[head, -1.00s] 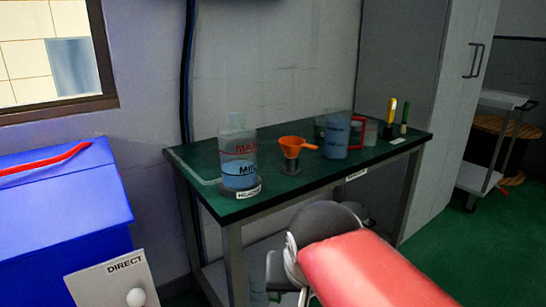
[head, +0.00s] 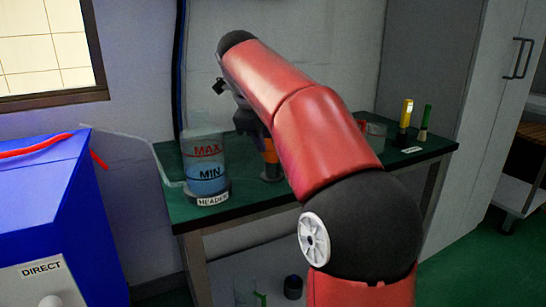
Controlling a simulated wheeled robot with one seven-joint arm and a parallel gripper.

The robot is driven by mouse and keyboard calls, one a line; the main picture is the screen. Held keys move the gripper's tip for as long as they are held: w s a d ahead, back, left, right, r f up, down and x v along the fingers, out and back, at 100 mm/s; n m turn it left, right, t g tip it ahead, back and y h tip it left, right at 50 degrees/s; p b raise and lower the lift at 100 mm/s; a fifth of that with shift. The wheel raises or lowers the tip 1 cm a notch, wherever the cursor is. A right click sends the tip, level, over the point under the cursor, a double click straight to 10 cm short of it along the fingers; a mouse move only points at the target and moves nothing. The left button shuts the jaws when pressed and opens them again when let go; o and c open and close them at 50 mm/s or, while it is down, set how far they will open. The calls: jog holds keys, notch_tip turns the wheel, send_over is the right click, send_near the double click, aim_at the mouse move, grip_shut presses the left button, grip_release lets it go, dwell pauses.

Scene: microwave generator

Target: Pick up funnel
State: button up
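The orange funnel (head: 268,152) is on the green-topped table, mostly hidden behind my arm. Only a strip of orange shows, just above a dark round base (head: 271,175). My red arm reaches up across the middle of the view and bends down toward the table.
A clear bottle (head: 206,165) marked MAX and MIN stands left of the funnel on a labelled base. A yellow-handled tool (head: 405,115) and a green-handled tool (head: 425,120) stand at the table's right end. A blue box (head: 40,210) is at left, a grey cabinet (head: 480,80) at right.

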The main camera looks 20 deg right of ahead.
aim_at(268, 152)
jog(key=b+x, duration=0.1)
jog(key=x, duration=0.5)
jog(key=shift+f, duration=0.1)
grip_shut()
